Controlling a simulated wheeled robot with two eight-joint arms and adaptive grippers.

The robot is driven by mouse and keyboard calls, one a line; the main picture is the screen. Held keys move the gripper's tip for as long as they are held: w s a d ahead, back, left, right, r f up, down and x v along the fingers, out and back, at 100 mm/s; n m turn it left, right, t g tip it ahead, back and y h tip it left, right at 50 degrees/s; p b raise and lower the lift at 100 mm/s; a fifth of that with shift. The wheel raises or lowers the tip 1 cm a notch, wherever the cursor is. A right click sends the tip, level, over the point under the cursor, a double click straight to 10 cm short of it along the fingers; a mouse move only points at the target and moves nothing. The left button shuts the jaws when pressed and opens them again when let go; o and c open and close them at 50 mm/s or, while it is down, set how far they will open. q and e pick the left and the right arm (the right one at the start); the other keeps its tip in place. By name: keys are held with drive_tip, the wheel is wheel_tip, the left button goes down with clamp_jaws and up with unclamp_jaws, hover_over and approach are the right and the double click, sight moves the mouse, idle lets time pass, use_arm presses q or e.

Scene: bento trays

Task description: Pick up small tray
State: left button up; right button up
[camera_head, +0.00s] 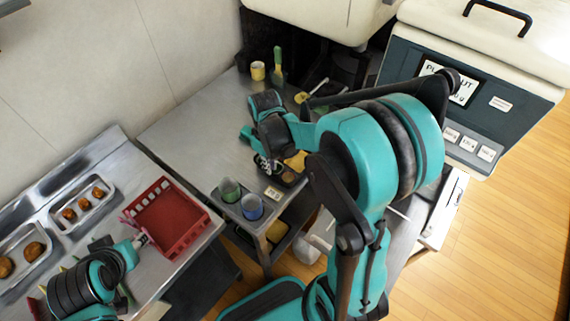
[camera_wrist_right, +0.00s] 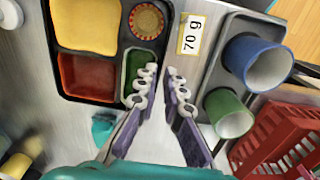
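A dark tray with compartments (camera_wrist_right: 118,42) fills the upper left of the right wrist view. It holds yellow, red-orange and green contents and a round brown item. Contact cannot be told. My left gripper (camera_head: 141,241) is at the near left edge of the red basket (camera_head: 190,238); its finger state is unclear.
A grey holder (camera_wrist_right: 215,45) with a blue cup (camera_wrist_right: 258,62) and a green cup (camera_wrist_right: 229,113) stands beside the tray, near a "70 g" label (camera_wrist_right: 189,35). Metal trays of food (camera_head: 62,222) lie at left.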

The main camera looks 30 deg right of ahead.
wheel_tip(320, 180, down, 4)
drive_tip(key=shift+f+b, duration=0.2)
drive_tip(key=shift+b, duration=0.8)
drive_tip(key=shift+a+r, duration=0.1)
drive_tip(key=shift+c, duration=0.3)
clamp_jaws()
